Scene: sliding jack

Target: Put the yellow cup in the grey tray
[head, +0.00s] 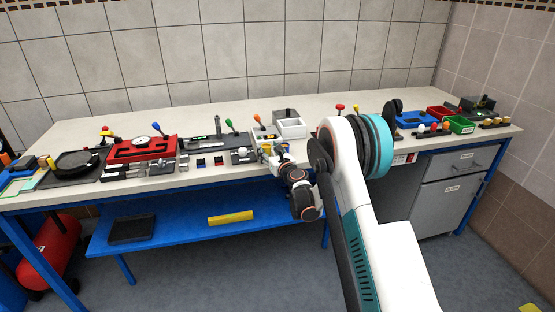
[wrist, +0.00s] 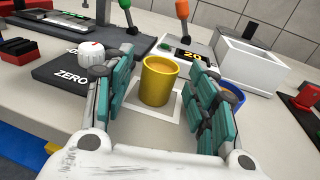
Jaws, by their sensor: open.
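The yellow cup (wrist: 159,84) stands upright on a white square mat (wrist: 176,110) in the wrist view. My gripper (wrist: 160,70) is open, with one teal-padded finger on each side of the cup; small gaps seem to show between pads and cup. In the head view my gripper (head: 274,154) is at the bench's front edge, and the cup is too small to make out clearly there. The light grey tray (wrist: 250,68) stands behind and to the right of the cup and looks empty in the wrist view. It also shows in the head view (head: 291,130).
A blue cup (wrist: 233,97) is partly hidden behind my right finger. A dark plate marked ZERO (wrist: 72,76) with a white knob (wrist: 92,54) lies to the left. A display box (wrist: 188,53) with an orange-handled lever (wrist: 182,10) stands behind the cup. A red part (wrist: 305,97) is at far right.

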